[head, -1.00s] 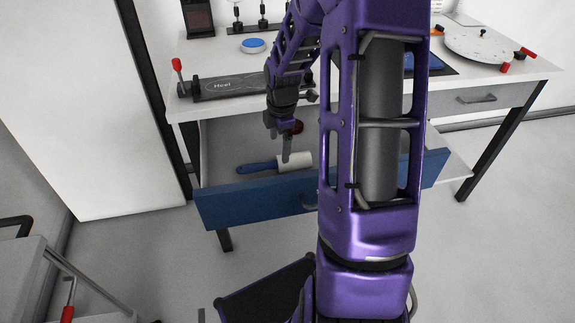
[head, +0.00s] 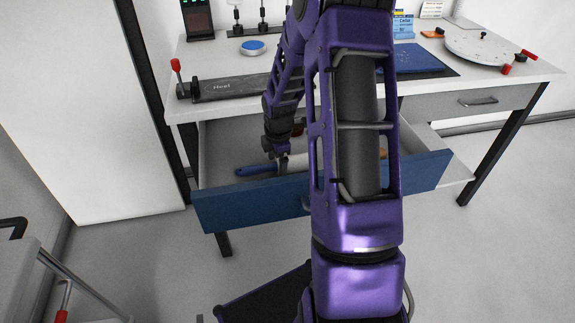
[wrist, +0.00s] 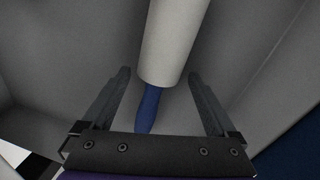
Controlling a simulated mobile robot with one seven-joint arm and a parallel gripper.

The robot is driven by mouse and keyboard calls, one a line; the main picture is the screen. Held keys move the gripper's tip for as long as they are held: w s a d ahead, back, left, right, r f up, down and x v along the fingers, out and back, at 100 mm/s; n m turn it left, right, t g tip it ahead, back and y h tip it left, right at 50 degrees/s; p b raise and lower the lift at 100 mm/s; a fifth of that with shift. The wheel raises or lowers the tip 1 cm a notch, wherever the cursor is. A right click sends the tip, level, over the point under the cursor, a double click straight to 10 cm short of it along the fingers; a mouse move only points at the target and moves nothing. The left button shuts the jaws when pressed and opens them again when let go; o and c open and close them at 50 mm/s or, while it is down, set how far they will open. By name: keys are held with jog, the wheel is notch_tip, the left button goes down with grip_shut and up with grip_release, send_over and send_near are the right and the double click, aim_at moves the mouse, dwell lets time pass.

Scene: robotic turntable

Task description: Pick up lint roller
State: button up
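The lint roller, with a white roll (head: 298,162) and a blue handle (head: 256,170), lies in the open blue-fronted drawer (head: 240,202). My gripper (head: 278,157) is low over the drawer at the join of roll and handle. In the wrist view my gripper (wrist: 158,76) is open, one finger on each side of the roller, with gaps to both. The white roll (wrist: 172,40) runs up between the fingertips and the blue handle (wrist: 149,107) runs down behind the gripper body. My arm hides the drawer's middle in the head view.
The drawer walls enclose the space around my gripper. On the table above are a heat unit (head: 230,88) with a red-knobbed lever, a blue round object (head: 253,47), a blue mat (head: 415,58) and a round turntable (head: 480,46). A small orange item (head: 383,154) shows in the drawer.

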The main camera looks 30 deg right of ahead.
jog(key=c, duration=1.3)
notch_tip(320, 180, up, 10)
jog(key=shift+p, duration=1.05)
jog(key=shift+c, duration=0.2)
